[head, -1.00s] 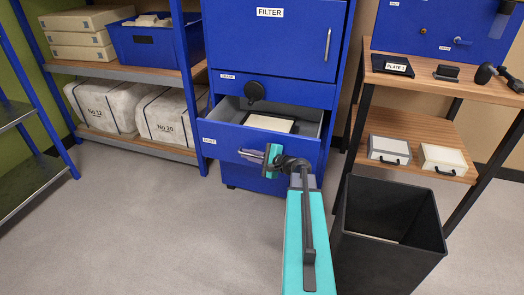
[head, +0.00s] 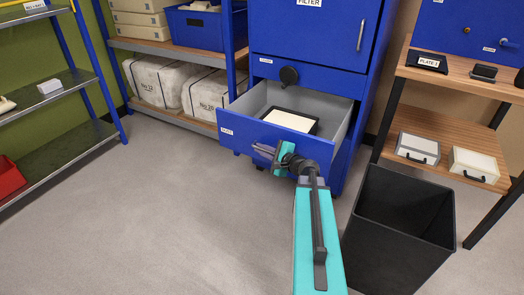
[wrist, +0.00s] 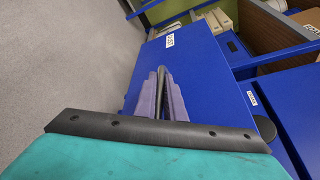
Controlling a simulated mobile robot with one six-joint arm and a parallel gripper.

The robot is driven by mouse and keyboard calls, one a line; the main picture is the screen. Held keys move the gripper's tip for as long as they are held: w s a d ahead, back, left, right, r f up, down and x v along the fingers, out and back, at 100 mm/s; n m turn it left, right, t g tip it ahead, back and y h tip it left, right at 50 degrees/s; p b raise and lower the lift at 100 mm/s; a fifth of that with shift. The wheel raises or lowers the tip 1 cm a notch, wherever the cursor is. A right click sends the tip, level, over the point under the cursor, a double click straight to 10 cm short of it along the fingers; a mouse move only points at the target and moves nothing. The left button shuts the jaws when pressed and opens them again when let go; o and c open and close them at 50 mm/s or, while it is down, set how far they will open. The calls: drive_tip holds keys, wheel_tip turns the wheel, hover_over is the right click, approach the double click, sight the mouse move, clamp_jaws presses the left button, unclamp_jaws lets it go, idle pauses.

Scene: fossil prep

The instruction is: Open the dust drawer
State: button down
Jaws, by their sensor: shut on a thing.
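The dust drawer (head: 232,141) is the blue-fronted drawer low in the blue filter cabinet (head: 310,40). It stands well out from the cabinet, and its grey inside shows a dark-framed pale panel (head: 290,120). My gripper (head: 264,150) is at the drawer's front face, shut on the drawer handle, which is mostly hidden by the fingers. In the wrist view the two purple-grey fingers (wrist: 160,95) lie close together against the blue front, beside its small white label (wrist: 169,41).
A black open bin (head: 400,225) stands right of my arm, close to it. A wooden-topped bench (head: 450,75) is at the right, and a metal shelf rack (head: 60,90) at the left. Grey floor (head: 180,220) in front of the drawer is clear.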

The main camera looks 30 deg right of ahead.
drive_tip(key=c, duration=2.1)
unclamp_jaws()
drive_tip(key=shift+s, duration=0.1)
drive_tip(key=shift+s+r, duration=0.1)
drive_tip(key=shift+s, duration=0.05)
drive_tip(key=shift+p+v, duration=6)
drive_tip(key=shift+v, duration=0.65)
